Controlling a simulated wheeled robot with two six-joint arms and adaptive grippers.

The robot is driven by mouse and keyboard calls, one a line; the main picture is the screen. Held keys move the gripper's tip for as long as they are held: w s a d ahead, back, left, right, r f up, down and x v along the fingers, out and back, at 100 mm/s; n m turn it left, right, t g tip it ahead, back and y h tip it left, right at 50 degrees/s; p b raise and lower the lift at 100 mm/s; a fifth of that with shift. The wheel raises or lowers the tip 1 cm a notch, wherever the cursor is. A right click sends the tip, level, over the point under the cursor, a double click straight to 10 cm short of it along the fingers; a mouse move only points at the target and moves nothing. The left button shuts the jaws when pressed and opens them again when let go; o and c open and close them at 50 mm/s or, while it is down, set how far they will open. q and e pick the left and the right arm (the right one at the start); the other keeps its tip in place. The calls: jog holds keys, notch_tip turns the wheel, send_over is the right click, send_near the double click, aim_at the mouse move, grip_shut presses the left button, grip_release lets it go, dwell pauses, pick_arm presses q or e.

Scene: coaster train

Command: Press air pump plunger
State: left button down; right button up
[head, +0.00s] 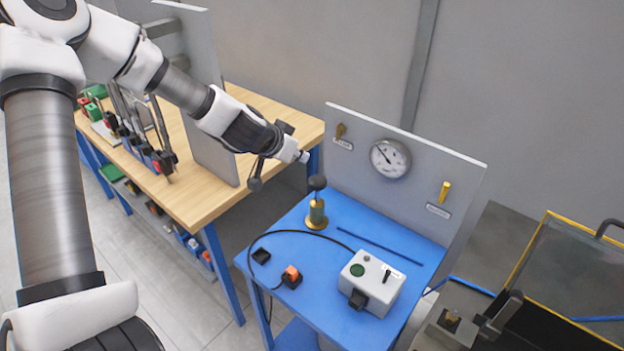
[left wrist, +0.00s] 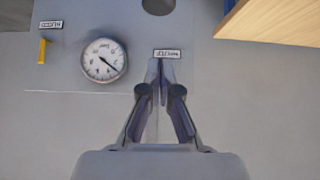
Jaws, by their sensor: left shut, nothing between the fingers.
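The air pump (head: 317,210) stands upright on the blue table, with a brass and green body and a black knob on top as its plunger (head: 317,183). My left gripper (head: 303,157) is shut and empty. In the head view it appears just above and slightly left of the plunger knob; I cannot tell the exact gap. In the left wrist view the shut fingers (left wrist: 160,68) point toward the grey panel and its label, and the pump cannot be made out. My right gripper is not in view.
The grey panel (head: 440,165) carries a pressure gauge (head: 390,158) and a yellow lever (head: 445,191). A white control box (head: 372,282), a cable and an orange-topped connector (head: 291,276) lie on the blue table (head: 330,315). A wooden workbench (head: 190,200) is at left.

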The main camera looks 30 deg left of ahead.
pick_arm(q)
jog(key=b, duration=0.5)
send_over(320, 177)
jog(key=s, duration=0.3)
jog(key=f, duration=0.5)
jog(key=shift+a+f, duration=0.2)
jog(key=shift+f, duration=0.05)
jog(key=f+b, duration=0.2)
jog(key=f, duration=0.1)
jog(key=shift+w+f, duration=0.1)
jog(key=shift+w, duration=0.2)
jog(key=shift+s+f, duration=0.1)
jog(key=shift+f, duration=0.05)
notch_tip(320, 177, down, 6)
jog(key=b, duration=0.4)
jog(key=shift+b, duration=0.3)
jog(key=shift+s+d, duration=0.15)
